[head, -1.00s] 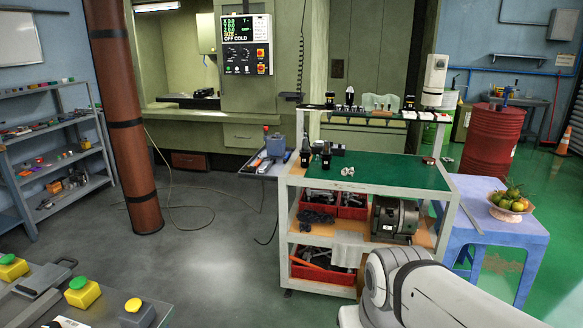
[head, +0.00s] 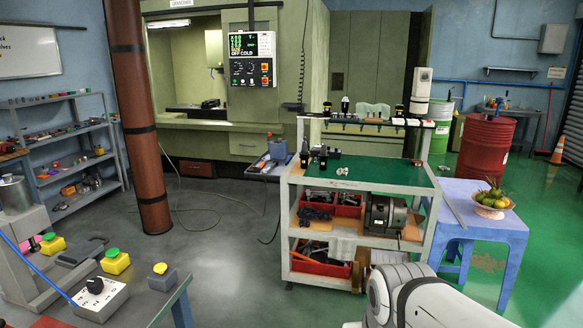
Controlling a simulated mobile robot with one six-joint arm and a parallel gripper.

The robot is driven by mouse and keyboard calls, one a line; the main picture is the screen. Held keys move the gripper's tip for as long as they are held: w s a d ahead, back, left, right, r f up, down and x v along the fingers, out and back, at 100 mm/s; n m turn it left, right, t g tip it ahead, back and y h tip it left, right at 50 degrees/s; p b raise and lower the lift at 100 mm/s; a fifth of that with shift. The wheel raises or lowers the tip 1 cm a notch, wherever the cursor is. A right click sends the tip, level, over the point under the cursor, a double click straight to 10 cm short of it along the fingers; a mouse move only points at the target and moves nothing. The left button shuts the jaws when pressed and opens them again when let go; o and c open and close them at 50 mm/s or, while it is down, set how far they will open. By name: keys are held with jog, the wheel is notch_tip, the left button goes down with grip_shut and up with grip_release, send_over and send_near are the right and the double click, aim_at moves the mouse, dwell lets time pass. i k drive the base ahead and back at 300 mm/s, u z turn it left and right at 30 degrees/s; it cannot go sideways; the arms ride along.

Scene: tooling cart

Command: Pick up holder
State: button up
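A tooling cart (head: 427,181) with a green top stands right of centre in the head view. Two dark upright tool holders, one (head: 304,153) at the left edge and one (head: 323,158) beside it, stand on the green top. More holders, one dark (head: 345,106) and one (head: 399,111) to its right, sit in the raised rack (head: 372,124) at the back. A small shiny metal part (head: 342,171) lies on the green top. Which holder is meant cannot be told. My gripper is out of view; only a white link of my arm shows at the lower right.
A blue-violet table (head: 502,226) with a fruit bowl (head: 491,212) stands right of the cart. A small side tray (head: 266,168) juts from the cart's left. A bench with push-buttons (head: 115,261) is at lower left. Grey floor (head: 225,255) between is clear.

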aim_at(323, 158)
jog(key=z, duration=0.15)
jog(key=i, duration=0.9)
jog(key=u, duration=0.05)
